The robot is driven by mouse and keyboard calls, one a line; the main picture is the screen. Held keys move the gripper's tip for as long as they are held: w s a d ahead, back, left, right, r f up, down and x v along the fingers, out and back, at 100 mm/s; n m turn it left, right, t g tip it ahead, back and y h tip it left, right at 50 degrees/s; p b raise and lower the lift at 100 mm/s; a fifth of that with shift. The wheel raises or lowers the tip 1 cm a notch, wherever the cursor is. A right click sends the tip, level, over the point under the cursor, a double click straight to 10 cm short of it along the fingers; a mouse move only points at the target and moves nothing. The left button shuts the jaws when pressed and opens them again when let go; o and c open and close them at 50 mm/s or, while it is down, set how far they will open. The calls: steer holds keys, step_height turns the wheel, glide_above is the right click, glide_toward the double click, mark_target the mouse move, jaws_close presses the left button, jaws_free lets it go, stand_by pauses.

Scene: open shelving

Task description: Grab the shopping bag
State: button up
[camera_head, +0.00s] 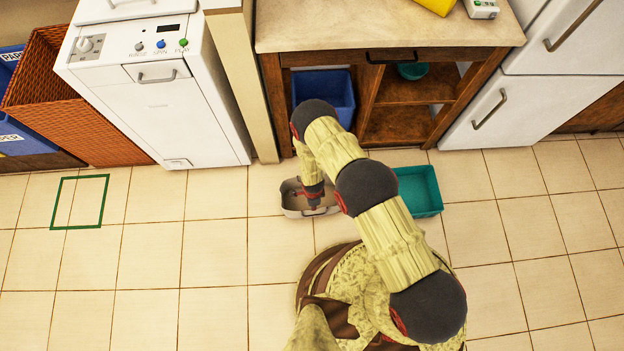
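A greyish-beige open-topped container with a thin handle, which looks like the shopping bag (290,207), is on the tiled floor near the centre. My arm reaches down over it from the right. My gripper (313,203) points down at the bag's right part, close to the handle. Part of the bag is hidden behind my wrist. The fingers are too small and dark to tell whether they are open or shut, or whether they touch the handle.
A teal bin (421,192) stands on the floor just right of my arm. A blue bin (330,88) is inside the wooden shelf unit (404,122) behind. A white washing machine (165,118) is at the left. The floor (215,240) on the left is clear, with a green square outline (104,201).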

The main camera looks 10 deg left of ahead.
steer(key=f, duration=0.1)
steer(key=f+b, duration=0.1)
steer(key=f, duration=0.1)
steer(key=shift+s+d, duration=0.15)
steer(key=shift+s, duration=0.15)
steer(key=f+b, duration=0.2)
steer(key=f, duration=0.1)
steer(key=f+b, duration=0.1)
steer(key=f, duration=0.1)
steer(key=shift+d+f, duration=0.25)
steer(key=shift+c, duration=1.1)
steer(key=c, duration=0.4)
jaws_close()
